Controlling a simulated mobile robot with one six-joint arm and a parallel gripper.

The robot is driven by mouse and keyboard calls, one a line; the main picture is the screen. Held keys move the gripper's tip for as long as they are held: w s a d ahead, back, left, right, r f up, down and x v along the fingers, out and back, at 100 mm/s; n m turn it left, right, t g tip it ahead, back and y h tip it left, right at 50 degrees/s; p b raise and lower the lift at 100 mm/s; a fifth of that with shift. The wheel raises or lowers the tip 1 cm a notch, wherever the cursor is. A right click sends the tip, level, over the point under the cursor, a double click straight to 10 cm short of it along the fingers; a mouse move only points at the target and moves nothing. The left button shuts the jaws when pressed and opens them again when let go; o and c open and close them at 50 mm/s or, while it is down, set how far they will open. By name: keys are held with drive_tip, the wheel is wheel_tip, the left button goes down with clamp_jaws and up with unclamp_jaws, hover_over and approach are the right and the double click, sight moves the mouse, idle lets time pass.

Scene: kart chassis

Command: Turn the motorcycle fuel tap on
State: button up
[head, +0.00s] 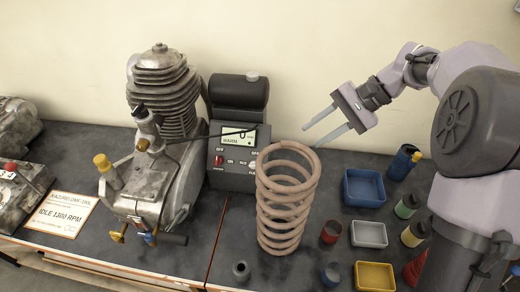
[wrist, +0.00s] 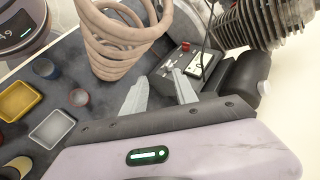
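A grey motorcycle engine (head: 150,185) with a finned cylinder stands on the bench at left centre. Beside it is a grey control box (head: 243,160) with a display reading WARM, a red knob (head: 218,160) and small OFF and ON labels. A black cylindrical tank (head: 240,92) sits above the box. Which part is the fuel tap I cannot tell for certain; the knob's exact setting is too small to read. The box also shows in the wrist view (wrist: 172,72). My gripper (head: 315,135) is open and empty, in the air right of the box. Its two fingers show apart in the wrist view (wrist: 160,93).
A tall coil spring (head: 288,205) stands in front of the box, between it and the front edge. Blue (head: 364,187), grey (head: 369,234) and yellow (head: 375,276) trays and several small bottles occupy the right. A placard (head: 60,215) reads IDLE 1300 RPM.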

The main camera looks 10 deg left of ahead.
drive_tip(key=w+f+g+y, duration=0.2)
drive_tip(key=w+f, duration=0.3)
drive_tip(key=f, duration=0.1)
drive_tip(key=m+y, duration=0.1)
drive_tip(key=y, duration=0.3)
approach(254, 164)
drive_tip(key=shift+g, duration=0.3)
drive_tip(key=b+x, duration=0.1)
drive_tip(key=x, duration=0.2)
drive_tip(key=b+x, duration=0.1)
drive_tip(key=x, duration=0.2)
drive_tip(key=b+x, duration=0.2)
drive_tip(key=x, duration=0.2)
drive_tip(key=shift+w+a+f, duration=0.1)
drive_tip(key=shift+w+f, duration=0.1)
drive_tip(key=shift+f, duration=0.15)
